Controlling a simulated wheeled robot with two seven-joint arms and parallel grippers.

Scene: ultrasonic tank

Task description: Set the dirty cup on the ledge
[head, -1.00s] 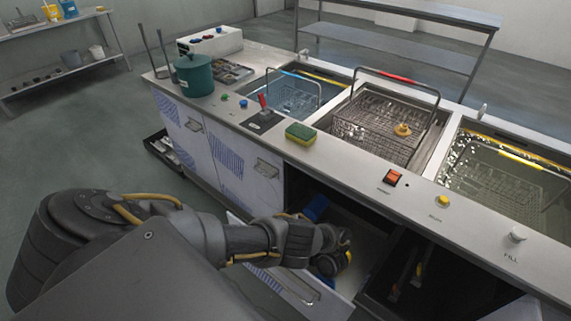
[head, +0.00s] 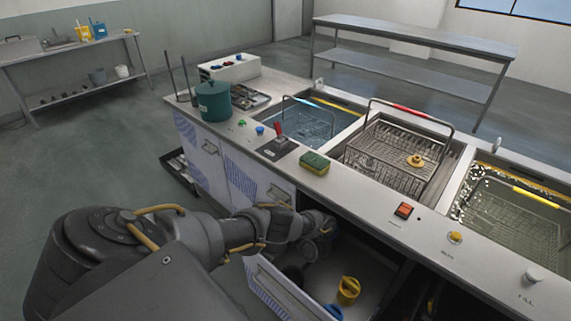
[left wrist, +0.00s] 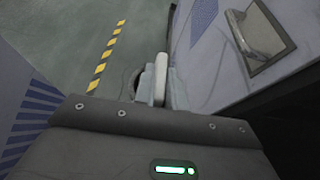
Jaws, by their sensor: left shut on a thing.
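My left gripper (head: 320,228) is beside the counter front, above the back of an open drawer (head: 278,290). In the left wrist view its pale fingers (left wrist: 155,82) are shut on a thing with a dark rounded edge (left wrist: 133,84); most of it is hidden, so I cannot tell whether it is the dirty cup. A yellow cup-like thing (head: 348,290) stands in the drawer. A blue thing (head: 333,313) is partly cut off at the bottom edge. The ledge seems to be the counter's front strip (head: 365,192). My right gripper is out of view.
A green and yellow sponge (head: 315,162), a red-handled switch (head: 278,133) and an orange switch (head: 403,210) sit on the strip. Wire baskets (head: 385,155) stand in the tanks behind. A green pot (head: 212,102) is at the far left end.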

